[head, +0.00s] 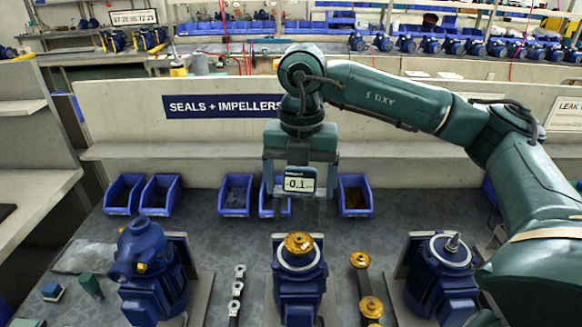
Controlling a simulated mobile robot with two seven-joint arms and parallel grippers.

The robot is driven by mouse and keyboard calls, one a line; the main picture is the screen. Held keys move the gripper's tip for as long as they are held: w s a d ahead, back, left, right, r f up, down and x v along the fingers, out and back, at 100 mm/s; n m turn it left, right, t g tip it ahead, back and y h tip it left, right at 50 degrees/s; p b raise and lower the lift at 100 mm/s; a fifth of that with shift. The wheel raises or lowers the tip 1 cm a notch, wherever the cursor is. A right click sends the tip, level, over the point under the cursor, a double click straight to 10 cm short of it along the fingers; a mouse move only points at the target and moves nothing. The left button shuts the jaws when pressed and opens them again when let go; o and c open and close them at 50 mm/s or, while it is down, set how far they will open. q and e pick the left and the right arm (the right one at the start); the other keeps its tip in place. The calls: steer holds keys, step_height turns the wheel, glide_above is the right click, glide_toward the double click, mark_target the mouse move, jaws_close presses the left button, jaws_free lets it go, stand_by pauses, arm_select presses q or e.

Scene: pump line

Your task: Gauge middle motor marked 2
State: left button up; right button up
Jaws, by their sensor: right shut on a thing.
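The middle motor (298,283) is blue and stands upright on a grey base, with a yellow brass-like impeller (299,243) on its top. No number 2 can be read on it. My right gripper (300,190) points down above and behind this motor. It is shut on a small gauge (299,181) with a pale display showing digits that look like 0.1, perhaps upside down. The gauge looks apart from the motor. Its lower part is hard to make out. My left gripper is out of view.
A blue motor with a blue housing (140,250) stands left; another with a bare shaft (440,262) stands right. Yellow impellers (361,260) and metal seal parts (238,288) lie between motors. Blue bins (355,196) line the back below a partition (215,125).

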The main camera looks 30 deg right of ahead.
steer(key=shift+f+b, duration=0.4)
steer(key=shift+f, duration=0.1)
step_height(320, 180, down, 7)
steer(key=b, duration=0.4)
steer(key=shift+s+r+b, duration=0.1)
steer(key=shift+r+b, duration=0.1)
steer(key=shift+b, duration=0.2)
steer(key=shift+f+b, duration=0.5)
steer(key=shift+f, duration=0.1)
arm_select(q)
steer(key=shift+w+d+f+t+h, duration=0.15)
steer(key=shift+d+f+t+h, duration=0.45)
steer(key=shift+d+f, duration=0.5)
arm_select(e)
steer(key=shift+f, duration=0.3)
arm_select(q)
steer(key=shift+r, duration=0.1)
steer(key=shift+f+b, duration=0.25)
steer(key=shift+b, duration=0.2)
arm_select(e)
steer(key=shift+f, duration=0.2)
steer(key=o, duration=1.4)
